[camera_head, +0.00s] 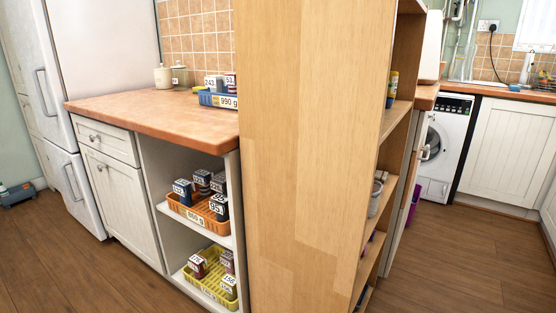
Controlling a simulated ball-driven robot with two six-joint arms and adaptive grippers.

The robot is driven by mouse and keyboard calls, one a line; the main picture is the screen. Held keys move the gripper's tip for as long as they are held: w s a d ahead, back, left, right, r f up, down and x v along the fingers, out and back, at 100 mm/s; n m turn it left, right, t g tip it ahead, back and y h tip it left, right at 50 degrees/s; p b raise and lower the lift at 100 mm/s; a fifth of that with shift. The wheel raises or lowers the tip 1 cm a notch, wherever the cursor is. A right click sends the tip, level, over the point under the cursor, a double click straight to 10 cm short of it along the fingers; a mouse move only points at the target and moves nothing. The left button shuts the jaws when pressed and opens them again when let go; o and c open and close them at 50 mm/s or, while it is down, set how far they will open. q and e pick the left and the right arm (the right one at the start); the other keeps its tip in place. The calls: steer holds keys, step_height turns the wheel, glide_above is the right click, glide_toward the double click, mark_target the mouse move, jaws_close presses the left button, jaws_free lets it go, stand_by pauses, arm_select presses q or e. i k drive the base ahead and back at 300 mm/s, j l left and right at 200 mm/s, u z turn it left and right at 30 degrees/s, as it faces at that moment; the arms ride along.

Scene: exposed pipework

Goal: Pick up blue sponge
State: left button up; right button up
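I cannot make out a blue sponge in the head view. A small upright item with blue and yellow on it (392,88) stands on an upper shelf of the wooden shelf unit, and it is too small to tell what it is. Another patch of blue is the basket (218,100) on the counter, holding small labelled boxes. The wooden unit's side panel hides most of what stands on its shelves. Neither of my grippers is in view.
The tall wooden shelf unit (310,150) blocks the centre. A counter (150,109) with cabinet (118,200) stands left, its open shelves holding an orange basket (196,213) and a yellow basket (212,285). A washing machine (441,150) stands back right. Floor (450,255) is free at right.

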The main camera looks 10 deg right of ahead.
mark_target(514, 88)
steer(key=i+l+u, duration=0.1)
steer(key=l+u, duration=0.25)
steer(key=l, duration=0.15)
steer(key=l+u, duration=0.3)
steer(key=l, duration=0.2)
steer(key=l+u, duration=0.35)
steer(key=l, duration=0.15)
steer(key=i+l+u, duration=0.25)
steer(key=l, duration=1.45)
steer(key=k+l+u, duration=0.1)
steer(key=l+u, duration=0.2)
steer(key=l, duration=1.35)
steer(key=l+z, duration=0.15)
steer(key=l, duration=0.35)
steer(key=l+z, duration=0.15)
steer(key=l, duration=0.35)
steer(key=l+z, duration=0.2)
steer(key=l, duration=0.3)
steer(key=i+l+z, duration=0.15)
steer(key=l, duration=0.3)
steer(key=i+l+z, duration=0.15)
steer(key=l, duration=0.35)
steer(key=k, duration=0.05)
